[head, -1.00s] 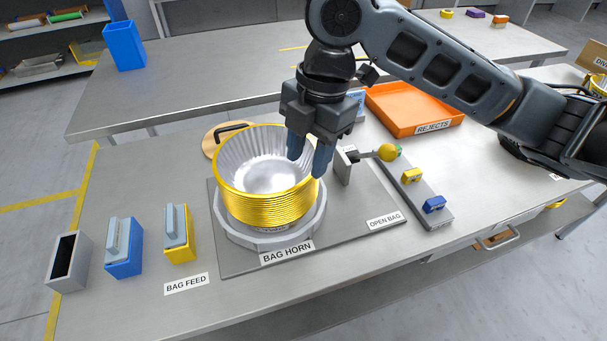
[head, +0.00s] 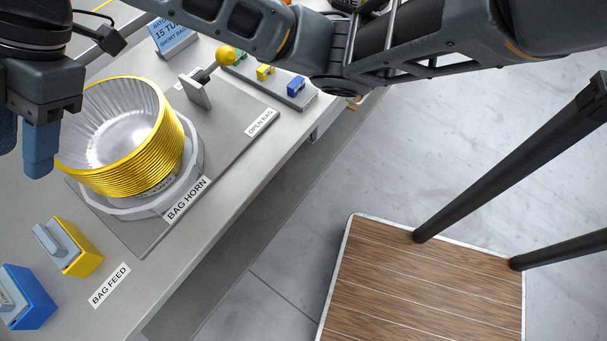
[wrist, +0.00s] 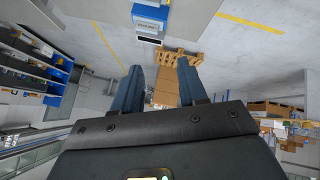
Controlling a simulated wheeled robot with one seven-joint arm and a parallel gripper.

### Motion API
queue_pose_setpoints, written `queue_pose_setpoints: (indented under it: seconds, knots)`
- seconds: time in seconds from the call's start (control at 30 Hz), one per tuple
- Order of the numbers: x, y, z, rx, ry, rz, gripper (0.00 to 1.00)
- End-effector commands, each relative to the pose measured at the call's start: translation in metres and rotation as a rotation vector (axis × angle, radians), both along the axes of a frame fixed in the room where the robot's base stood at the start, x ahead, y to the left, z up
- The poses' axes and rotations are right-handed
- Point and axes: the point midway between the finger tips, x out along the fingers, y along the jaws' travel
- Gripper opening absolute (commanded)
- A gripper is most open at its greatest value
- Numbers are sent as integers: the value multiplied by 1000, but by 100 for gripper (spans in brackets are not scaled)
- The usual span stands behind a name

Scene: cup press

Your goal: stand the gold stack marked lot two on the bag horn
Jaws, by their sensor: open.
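The gold stack (head: 150,172) of nested cups stands upright on the bag horn (head: 193,168), a pale round base on a grey plate, in the head view. Its open mouth faces up and shows a silvery ribbed inside. A lot mark is not readable here. My gripper (head: 25,150) is at the left edge of the head view, beside the stack and apart from it. Its blue fingers are partly cut off by the frame. In the wrist view my gripper (wrist: 157,85) has its two fingers spread with nothing between them.
A lever with a yellow knob (head: 225,56) stands behind the stack, near small yellow and blue blocks (head: 296,86). The yellow bag feed holder (head: 80,250) and a blue holder (head: 28,295) stand front left. A wood-topped platform (head: 420,285) is on the floor at right.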

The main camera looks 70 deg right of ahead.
Motion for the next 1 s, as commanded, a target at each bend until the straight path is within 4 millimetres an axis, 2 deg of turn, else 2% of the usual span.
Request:
queue_pose_setpoints:
  seconds: [0.03,0.2,0.4,0.57,0.73,0.87,1.0]
  knots:
    - [1,21,5,102,-16,-33,42]
    - [10,62,24,402,-56,-187,42]
    - [11,80,31,703,-56,-400,42]
    - [3,77,18,890,-37,-594,42]
    - [-18,62,-12,1023,-16,-810,42]
    - [-46,45,-43,1074,-10,-974,42]
    - [-86,24,-77,1083,-21,-1135,42]
